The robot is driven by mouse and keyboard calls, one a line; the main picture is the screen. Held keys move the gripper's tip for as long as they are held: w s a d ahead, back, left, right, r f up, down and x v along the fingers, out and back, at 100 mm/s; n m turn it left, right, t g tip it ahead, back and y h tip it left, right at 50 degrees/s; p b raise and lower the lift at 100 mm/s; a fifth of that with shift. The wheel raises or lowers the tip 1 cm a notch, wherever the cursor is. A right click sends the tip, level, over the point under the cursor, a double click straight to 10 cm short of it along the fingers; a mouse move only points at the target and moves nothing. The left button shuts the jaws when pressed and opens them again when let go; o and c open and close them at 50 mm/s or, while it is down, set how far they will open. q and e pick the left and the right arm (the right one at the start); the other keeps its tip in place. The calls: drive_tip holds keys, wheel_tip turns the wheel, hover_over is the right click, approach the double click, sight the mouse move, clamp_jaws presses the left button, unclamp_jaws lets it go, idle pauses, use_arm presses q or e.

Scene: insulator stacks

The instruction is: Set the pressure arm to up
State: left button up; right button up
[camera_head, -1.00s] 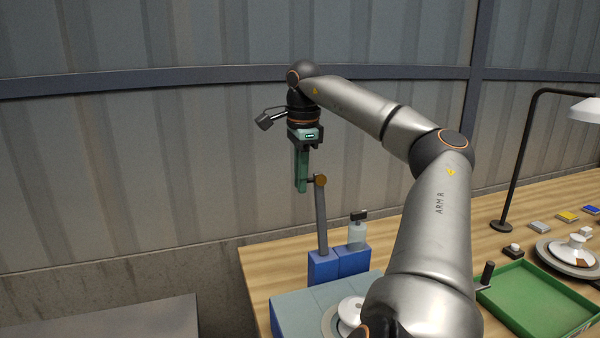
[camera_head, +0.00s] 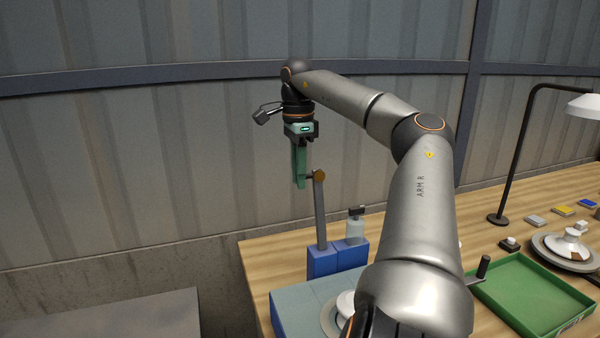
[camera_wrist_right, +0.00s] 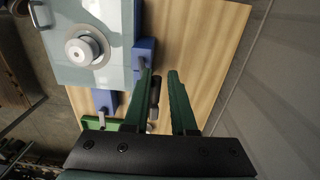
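The pressure arm (camera_head: 320,215) is a grey lever with a bronze-coloured round end on top. It stands nearly upright on a blue block (camera_head: 322,262) at the bench's left end. My right gripper (camera_head: 299,187) points down just left of the lever's top, where a short dark cross handle (camera_head: 309,174) reaches toward it. In the right wrist view, the two green fingers of my right gripper (camera_wrist_right: 160,76) are apart, with a dark handle (camera_wrist_right: 154,96) between them, closer to the left finger. I cannot tell whether they touch it. My left gripper is not in view.
A second blue block with a pale bottle-like part (camera_head: 355,229) stands right beside the lever. A pale blue plate (camera_head: 293,302) with a white insulator lies in front. A green tray (camera_head: 530,295) and a lamp (camera_head: 505,180) are to the right.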

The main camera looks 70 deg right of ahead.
drive_tip(key=o, duration=0.3)
drive_tip(key=shift+w+d+f, duration=0.4)
drive_tip(key=shift+w+d, duration=0.15)
drive_tip(key=shift+d, duration=0.2)
drive_tip(key=shift+s, duration=0.1)
drive_tip(key=shift+a+r, duration=0.15)
drive_tip(key=shift+r, duration=6.25)
